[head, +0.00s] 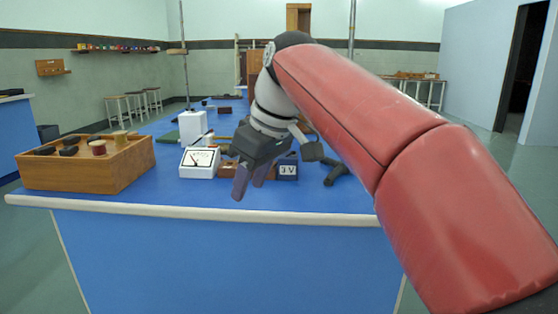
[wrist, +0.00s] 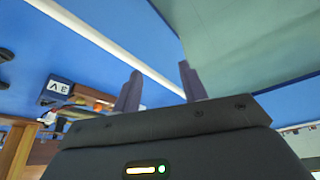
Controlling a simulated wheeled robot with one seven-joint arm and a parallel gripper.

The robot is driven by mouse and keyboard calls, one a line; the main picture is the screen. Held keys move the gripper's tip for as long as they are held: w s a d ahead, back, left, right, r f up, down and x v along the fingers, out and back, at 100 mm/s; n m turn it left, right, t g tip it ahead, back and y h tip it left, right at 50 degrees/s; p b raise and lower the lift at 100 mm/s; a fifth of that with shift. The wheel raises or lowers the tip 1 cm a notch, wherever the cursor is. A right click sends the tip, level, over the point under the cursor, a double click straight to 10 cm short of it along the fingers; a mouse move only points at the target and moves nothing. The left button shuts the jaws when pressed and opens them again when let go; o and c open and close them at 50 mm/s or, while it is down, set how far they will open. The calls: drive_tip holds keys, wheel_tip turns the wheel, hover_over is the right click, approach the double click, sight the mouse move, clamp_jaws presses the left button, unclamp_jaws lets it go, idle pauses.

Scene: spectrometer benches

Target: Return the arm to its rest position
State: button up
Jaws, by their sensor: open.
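My red arm reaches in from the right in the head view, bent at the elbow, with my gripper (head: 246,180) hanging over the front part of the blue bench (head: 330,197). The two fingers point down and stand apart, with nothing between them. In the wrist view my gripper (wrist: 160,88) also shows two separate fingers, open and empty, near the bench's pale front edge. In the head view the fingers overlap the view of a small wooden piece beside the 3 V block (head: 287,170); I cannot tell any contact.
A wooden box (head: 85,172) with bobbins stands at the bench's left. A white meter (head: 199,162) and a white block (head: 192,127) stand left of my gripper. A dark clamp-like item (head: 336,172) lies to the right. The front strip of bench is clear. Stools (head: 116,107) stand behind.

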drive_tip(key=s+d+f+m+t+h, duration=0.1)
drive_tip(key=s+d+f+m+h, duration=0.1)
drive_tip(key=s+d+f+m, duration=0.4)
drive_tip(key=s+d+f+m+t+h, duration=0.1)
drive_tip(key=s+d+f+m, duration=0.4)
drive_tip(key=s+d+f, duration=0.7)
wheel_tip(320, 180, down, 5)
drive_tip(key=shift+d+r+m+t+h, duration=0.2)
drive_tip(key=shift+d+m+t+h, duration=0.2)
drive_tip(key=shift+d+t, duration=0.5)
